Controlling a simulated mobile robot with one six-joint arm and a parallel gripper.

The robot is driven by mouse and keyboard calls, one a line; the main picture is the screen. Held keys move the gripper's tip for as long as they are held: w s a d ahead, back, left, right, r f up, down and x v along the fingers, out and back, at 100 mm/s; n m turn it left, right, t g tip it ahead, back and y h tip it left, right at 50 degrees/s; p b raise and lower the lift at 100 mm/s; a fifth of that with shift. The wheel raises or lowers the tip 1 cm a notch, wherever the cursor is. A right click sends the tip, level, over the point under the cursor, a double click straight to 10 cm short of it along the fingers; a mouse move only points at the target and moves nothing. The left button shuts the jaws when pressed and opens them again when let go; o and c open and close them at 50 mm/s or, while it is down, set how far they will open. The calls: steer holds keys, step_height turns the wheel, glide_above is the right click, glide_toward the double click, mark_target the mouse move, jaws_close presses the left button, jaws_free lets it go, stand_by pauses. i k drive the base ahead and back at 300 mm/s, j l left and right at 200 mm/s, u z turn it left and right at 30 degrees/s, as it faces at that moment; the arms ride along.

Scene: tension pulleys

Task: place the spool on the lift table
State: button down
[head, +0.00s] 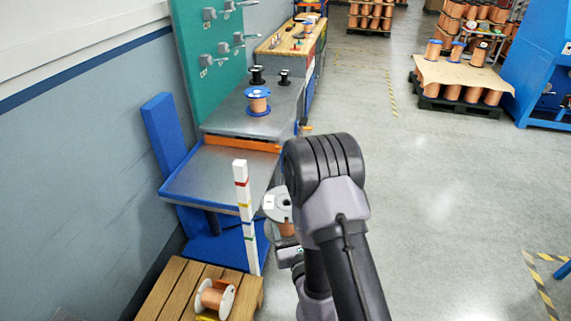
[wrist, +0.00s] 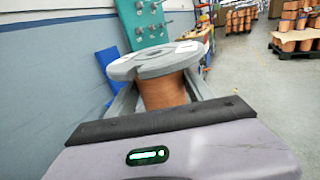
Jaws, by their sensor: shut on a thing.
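The spool (head: 286,229), copper wire with grey flanges, is partly hidden behind my arm in the head view. In the wrist view the spool (wrist: 164,90) sits between the fingers of my gripper (wrist: 165,95), its upper flange towards the camera's far side. My gripper (head: 290,250) is shut on it and holds it in the air, to the right of the lift table. The lift table (head: 222,178) has a bare grey metal top with a blue edge and a blue column at its left.
A white post (head: 243,205) with coloured bands stands at the table's front edge. A wooden pallet (head: 170,290) with another copper spool (head: 215,297) is in front. Behind the table is a grey bench (head: 275,122) with a blue-flanged spool (head: 258,101).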

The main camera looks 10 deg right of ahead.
mark_target(225, 173)
steer(key=i+l+z, duration=0.6)
steer(key=i+l, duration=0.2)
steer(key=i+u, duration=0.3)
steer(key=u, duration=0.2)
steer(key=i+u, duration=0.45)
steer(key=i+l+u, duration=0.15)
steer(key=u, duration=0.35)
steer(key=i+l+u, duration=0.25)
steer(key=l+u, duration=0.25)
steer(key=i+j+u, duration=0.1)
steer(key=i+j, duration=0.3)
